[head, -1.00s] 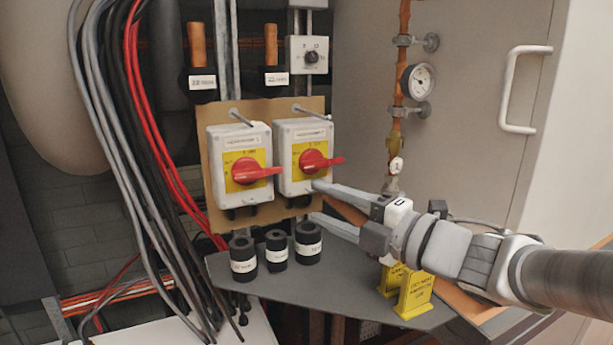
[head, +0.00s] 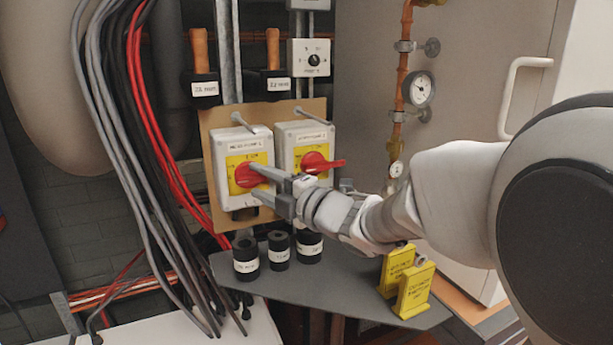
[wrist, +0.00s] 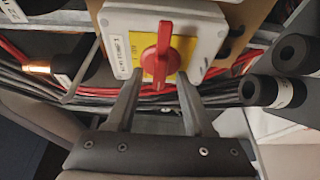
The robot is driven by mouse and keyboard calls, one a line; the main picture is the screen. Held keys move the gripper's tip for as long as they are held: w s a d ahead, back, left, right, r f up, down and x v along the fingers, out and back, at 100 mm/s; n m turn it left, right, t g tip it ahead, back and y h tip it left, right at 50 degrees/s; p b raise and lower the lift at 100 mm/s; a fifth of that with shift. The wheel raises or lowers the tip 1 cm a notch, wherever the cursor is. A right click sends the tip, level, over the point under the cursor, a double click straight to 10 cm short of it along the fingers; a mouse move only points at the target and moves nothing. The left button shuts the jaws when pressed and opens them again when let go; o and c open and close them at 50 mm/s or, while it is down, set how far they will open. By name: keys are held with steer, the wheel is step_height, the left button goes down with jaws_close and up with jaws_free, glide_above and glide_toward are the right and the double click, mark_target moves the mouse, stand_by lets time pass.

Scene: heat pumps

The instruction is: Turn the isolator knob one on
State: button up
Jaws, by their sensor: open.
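The left isolator box (head: 233,142) is white with a yellow plate and a red knob (head: 246,175). Its label seems to read heat pump 1.
Grey, black and red cables (head: 140,140) hang at the left. Black capped cylinders (head: 246,260) stand on the grey shelf (head: 335,285) below the boxes. Yellow lockout tags (head: 414,290) stand at its right. A pressure gauge (head: 419,88) sits on a copper pipe at right.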

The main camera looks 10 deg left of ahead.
steer(key=shift+w+a, duration=0.25)
steer(key=shift+a, duration=0.05)
jaws_close()
